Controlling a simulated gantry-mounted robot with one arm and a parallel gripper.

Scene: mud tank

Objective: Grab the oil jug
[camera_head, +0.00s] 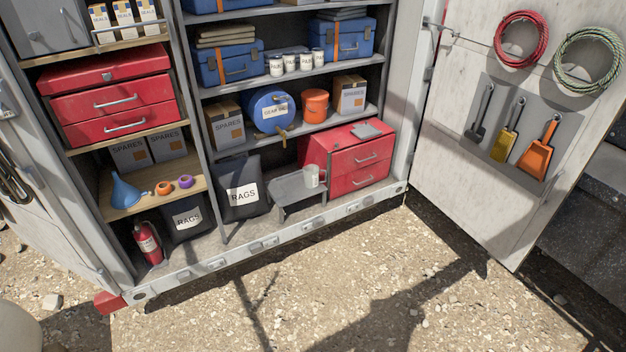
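My gripper is not in view.
A red drawer chest (358,180) stands just right of and behind the jug. A black rags bag (243,190) is to the left. The cabinet's raised front sill (270,240) runs before them. The open door (470,180) with hanging tools stands right. The gravel in front is clear.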

